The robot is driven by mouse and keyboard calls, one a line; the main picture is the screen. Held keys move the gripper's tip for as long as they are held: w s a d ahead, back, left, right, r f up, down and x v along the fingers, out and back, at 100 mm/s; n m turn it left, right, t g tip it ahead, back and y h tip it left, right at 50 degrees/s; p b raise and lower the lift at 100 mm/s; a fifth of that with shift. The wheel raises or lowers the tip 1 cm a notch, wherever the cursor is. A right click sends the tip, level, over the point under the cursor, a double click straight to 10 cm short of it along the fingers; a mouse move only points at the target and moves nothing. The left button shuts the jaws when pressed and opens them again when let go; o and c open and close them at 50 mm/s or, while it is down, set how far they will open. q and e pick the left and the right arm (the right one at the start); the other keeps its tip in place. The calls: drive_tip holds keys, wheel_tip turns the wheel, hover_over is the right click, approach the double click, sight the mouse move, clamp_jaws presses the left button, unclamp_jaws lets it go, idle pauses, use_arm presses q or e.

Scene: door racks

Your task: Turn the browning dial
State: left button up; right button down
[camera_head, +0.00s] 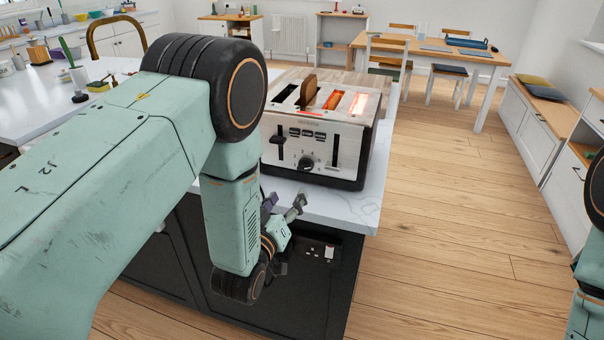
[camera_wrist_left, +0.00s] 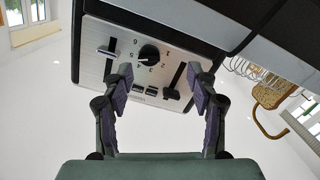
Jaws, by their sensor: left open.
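The toaster (camera_head: 330,140) stands on the white counter, its brushed-metal front facing me. Its round black browning dial (camera_head: 306,162) sits low on that front, between two lever slots. In the left wrist view the dial (camera_wrist_left: 149,54) has numbers around it and lies ahead, between the fingertips. My left gripper (camera_head: 283,204) is in front of and below the toaster, near the counter edge. In the left wrist view its two purple-padded fingers (camera_wrist_left: 161,80) are apart and empty, with no contact with the dial visible. My right gripper is not in view.
Bread (camera_head: 308,90) sticks up from a toaster slot, and other slots glow orange. The counter (camera_head: 374,190) has bare space right of the toaster. A power socket (camera_head: 321,249) is on the dark cabinet below. Open wooden floor lies to the right.

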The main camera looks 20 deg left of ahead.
sight(304, 169)
use_arm(q)
drive_tip(key=shift+t, duration=0.3)
drive_tip(key=w, duration=0.2)
drive_tip(key=w+r, duration=0.1)
drive_tip(key=w, duration=0.4)
drive_tip(key=shift+d+r, duration=0.25)
drive_tip(key=shift+r, duration=0.1)
drive_tip(key=shift+w+d, duration=0.1)
drive_tip(key=shift+w, duration=0.3)
drive_tip(key=shift+w+d+r, duration=0.2)
drive_tip(key=shift+w+d, duration=0.2)
drive_tip(key=shift+d, duration=0.1)
drive_tip(key=shift+a+f, duration=0.15)
drive_tip(key=shift+a, duration=0.25)
drive_tip(key=shift+c, duration=0.4)
drive_tip(key=shift+d, duration=0.3)
drive_tip(key=c, duration=0.4)
drive_tip(key=shift+a, duration=0.2)
drive_tip(key=c, duration=0.7)
drive_tip(key=shift+o, duration=0.2)
drive_tip(key=shift+d, duration=0.15)
